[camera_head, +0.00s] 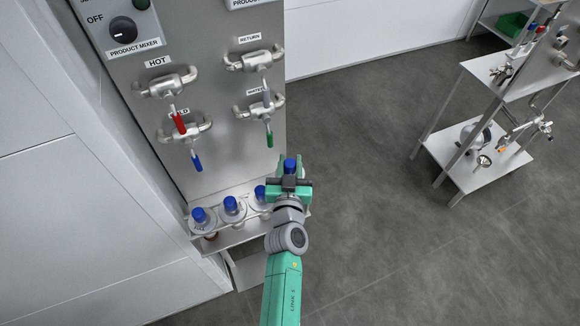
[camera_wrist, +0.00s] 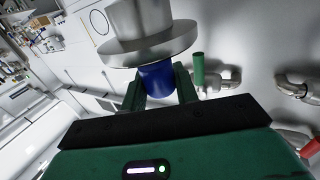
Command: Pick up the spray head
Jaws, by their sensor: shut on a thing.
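Several spray heads with blue tops and round metal flanges are at the small steel shelf below the panel. Three of them show left of my gripper: a left one (camera_head: 200,215), a middle one (camera_head: 231,204) and a right one (camera_head: 260,192), the last partly hidden by my gripper. My gripper (camera_head: 290,175) is shut on another spray head, whose blue part (camera_head: 290,164) shows at the fingers. In the wrist view its blue part (camera_wrist: 158,76) sits between the green fingers, next to its wide metal flange (camera_wrist: 150,47). I cannot tell whether it touches the shelf.
The steel panel (camera_head: 225,120) carries valves with red, blue and green handles close above the shelf (camera_head: 240,235). White walls stand at left. A steel cart (camera_head: 485,160) stands at right, with open grey floor (camera_head: 370,150) between.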

